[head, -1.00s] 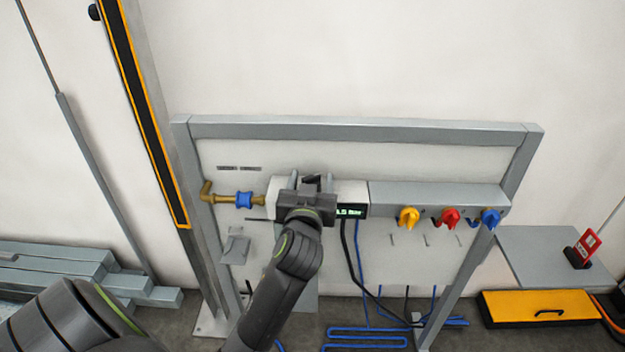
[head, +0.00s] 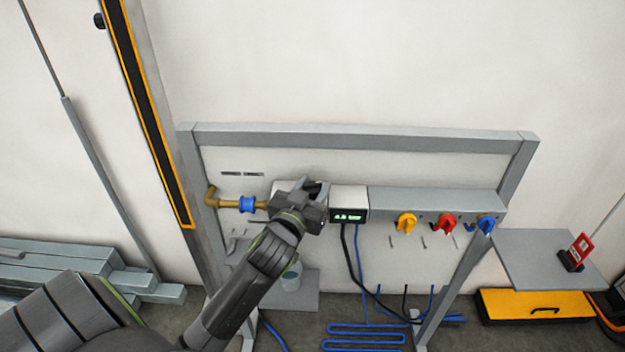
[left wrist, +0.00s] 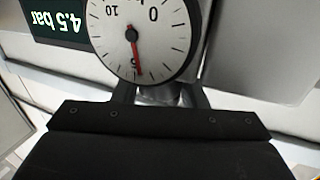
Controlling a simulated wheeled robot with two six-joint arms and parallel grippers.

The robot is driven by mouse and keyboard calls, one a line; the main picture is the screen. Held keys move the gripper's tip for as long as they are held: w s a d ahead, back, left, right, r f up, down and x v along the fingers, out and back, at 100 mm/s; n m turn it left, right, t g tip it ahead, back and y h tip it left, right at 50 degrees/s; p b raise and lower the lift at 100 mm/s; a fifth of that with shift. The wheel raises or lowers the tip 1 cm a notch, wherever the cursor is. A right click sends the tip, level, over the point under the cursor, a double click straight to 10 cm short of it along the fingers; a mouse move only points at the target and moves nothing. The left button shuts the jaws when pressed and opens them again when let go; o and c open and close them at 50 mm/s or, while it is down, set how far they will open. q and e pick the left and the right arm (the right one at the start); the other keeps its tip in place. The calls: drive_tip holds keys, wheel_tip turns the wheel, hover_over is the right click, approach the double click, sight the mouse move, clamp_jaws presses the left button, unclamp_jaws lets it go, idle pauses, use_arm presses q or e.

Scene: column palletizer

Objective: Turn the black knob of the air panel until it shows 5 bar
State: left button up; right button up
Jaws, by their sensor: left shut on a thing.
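The air panel (head: 360,160) is a white board in a grey frame. My left gripper (head: 302,190) is shut at the regulator on its left half, tilted to the right. The black knob is hidden behind the gripper in the head view and cannot be made out in the left wrist view, so the hold on it is mostly covered. The display (head: 349,216) is beside the gripper. In the left wrist view the display (left wrist: 62,22) reads 4.5 bar, upside down. The round gauge (left wrist: 165,35) shows its red needle near the 5 mark. My right gripper is not in view.
A blue fitting (head: 247,204) on a brass pipe is left of the gripper. Yellow (head: 406,223), red (head: 444,225) and blue (head: 482,226) valve handles are to the right. Black and blue hoses hang below. A grey shelf (head: 540,262) stands at the right.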

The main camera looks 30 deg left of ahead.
use_arm(q)
drive_tip(key=shift+r+m+h+p, duration=0.1)
drive_tip(key=shift+m+h+p, duration=1)
drive_tip(key=shift+h, duration=0.6)
drive_tip(key=shift+m+h, duration=0.3)
drive_tip(key=o, duration=1)
drive_tip(key=shift+c, duration=0.2)
drive_tip(key=shift+s, duration=0.1)
drive_tip(key=s, duration=1.7)
drive_tip(key=shift+a+b, duration=0.25)
drive_tip(key=shift+b, duration=0.2)
